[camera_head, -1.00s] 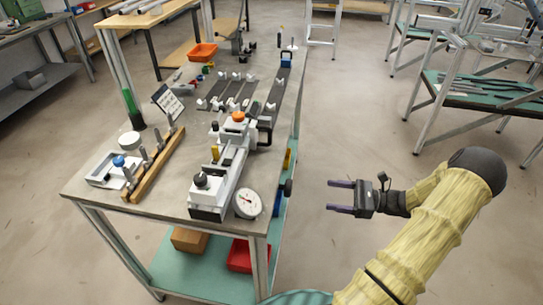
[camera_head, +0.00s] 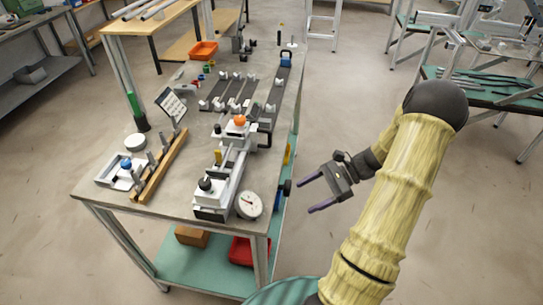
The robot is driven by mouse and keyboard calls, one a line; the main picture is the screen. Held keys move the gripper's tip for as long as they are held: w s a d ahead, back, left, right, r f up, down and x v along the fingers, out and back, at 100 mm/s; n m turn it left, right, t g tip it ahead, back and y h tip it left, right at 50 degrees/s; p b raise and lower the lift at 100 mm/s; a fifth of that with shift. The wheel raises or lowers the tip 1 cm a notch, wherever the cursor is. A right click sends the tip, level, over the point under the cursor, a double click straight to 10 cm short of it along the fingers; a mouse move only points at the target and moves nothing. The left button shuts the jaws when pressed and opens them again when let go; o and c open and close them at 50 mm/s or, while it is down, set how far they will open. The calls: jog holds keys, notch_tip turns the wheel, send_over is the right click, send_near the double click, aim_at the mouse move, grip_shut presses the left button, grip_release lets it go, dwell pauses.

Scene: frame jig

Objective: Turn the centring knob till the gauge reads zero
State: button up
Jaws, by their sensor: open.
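The gauge (camera_head: 249,205) is a round white dial at the near right corner of the bench, at the end of the jig (camera_head: 228,172). Its needle is too small to read. A dark knob (camera_head: 287,188) sticks out from the bench's right side, close to the gauge. A black knob (camera_head: 205,183) stands on the jig's near block, and an orange knob (camera_head: 239,120) farther along it. I cannot tell for sure which is the centring knob. My gripper (camera_head: 304,196) is open and empty, just right of the side knob in the picture and apparently apart from it.
The bench top (camera_head: 190,200) also holds a wooden rack (camera_head: 160,166) with upright pins, a tilted card (camera_head: 172,103) and an orange tray (camera_head: 204,50). A red bin (camera_head: 245,250) sits on the lower shelf.

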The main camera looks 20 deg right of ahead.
jog(key=s+a+r+n+h+p, duration=0.2)
jog(key=a+r+n+h+p, duration=0.3)
jog(key=r, duration=0.5)
jog(key=s+a+r+n+g+h+p, duration=0.1)
jog(key=a+r+n+h+p, duration=0.5)
jog(key=a+r+n+p, duration=0.3)
notch_tip(320, 180, up, 2)
jog(key=shift+s+r+n+h, duration=0.1)
jog(key=shift+s+n+h, duration=0.25)
jog(key=shift+n, duration=0.45)
jog(key=n, duration=0.1)
jog(key=a+r+n+t, duration=0.1)
jog(key=a+r+n, duration=0.1)
jog(key=shift+s+a+t+h, duration=0.25)
jog(key=shift+t, duration=0.05)
